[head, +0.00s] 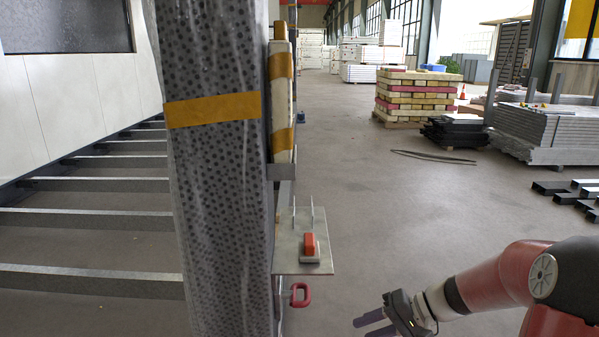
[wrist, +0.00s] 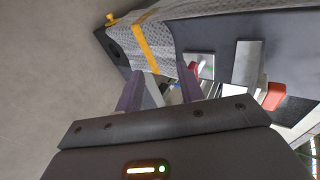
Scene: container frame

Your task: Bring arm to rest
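My gripper (head: 362,327) is at the bottom of the head view, right of the wrapped post, at the end of my red and black arm. Its two purple fingers are apart. In the wrist view my gripper (wrist: 160,72) shows the same two fingers spread, with nothing held between them. The gripper is clear of the small grey shelf (head: 288,262) in the head view and touches nothing that I can see. The lower edge of the head view cuts off part of the gripper.
The wrapped post (head: 220,190) with a yellow band stands left of centre. A red-orange block (head: 309,244) sits on the shelf, and a red handle (head: 300,295) hangs below.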

